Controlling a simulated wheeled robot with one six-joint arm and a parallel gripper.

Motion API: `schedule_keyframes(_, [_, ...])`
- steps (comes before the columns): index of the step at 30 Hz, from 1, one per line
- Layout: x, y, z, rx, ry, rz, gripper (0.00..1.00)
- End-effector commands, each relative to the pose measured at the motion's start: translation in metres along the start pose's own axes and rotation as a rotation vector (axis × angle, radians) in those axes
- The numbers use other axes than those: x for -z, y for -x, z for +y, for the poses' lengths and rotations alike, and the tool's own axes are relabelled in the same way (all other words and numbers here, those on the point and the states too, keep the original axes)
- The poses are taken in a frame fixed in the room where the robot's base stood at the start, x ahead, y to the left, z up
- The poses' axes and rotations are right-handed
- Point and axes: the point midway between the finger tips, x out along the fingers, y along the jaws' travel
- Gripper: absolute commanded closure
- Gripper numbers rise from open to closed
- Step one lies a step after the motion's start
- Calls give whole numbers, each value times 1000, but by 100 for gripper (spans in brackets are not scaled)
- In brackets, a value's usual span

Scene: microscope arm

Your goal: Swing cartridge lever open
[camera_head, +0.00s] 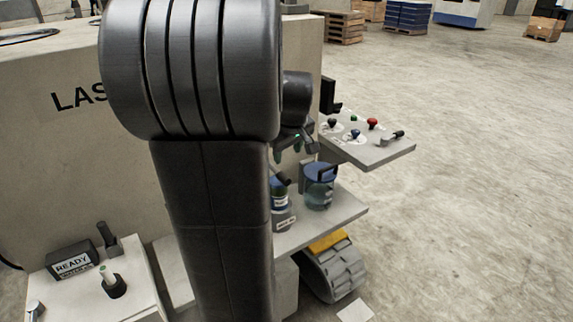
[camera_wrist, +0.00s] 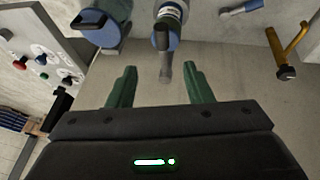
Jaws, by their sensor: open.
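A cartridge (camera_head: 281,207) with a blue and white label stands on a grey shelf, partly hidden by my arm in the head view. Its dark lever (camera_head: 281,181) sits at its top. In the wrist view the cartridge (camera_wrist: 172,12) is at the top middle, and its grey lever (camera_wrist: 165,66) points toward my gripper (camera_wrist: 159,67). The lever appears between the two green fingers, apart from both. In the head view my gripper (camera_head: 295,149) hangs above the lever, fingers pointing down. It is open and empty.
A blue-topped jar (camera_head: 319,188) with a dark handle stands right of the cartridge. A control panel (camera_head: 378,153) with coloured knobs juts out behind it. A yellow handle (camera_wrist: 290,50) is at the right of the wrist view. Open floor (camera_head: 470,210) lies to the right.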

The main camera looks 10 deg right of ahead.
Motion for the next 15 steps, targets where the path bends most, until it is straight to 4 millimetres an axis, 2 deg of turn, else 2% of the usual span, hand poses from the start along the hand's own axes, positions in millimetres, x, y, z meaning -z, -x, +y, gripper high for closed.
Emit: schedule_keyframes(15, [-1, -92, -1, 3, -1, -5, 54])
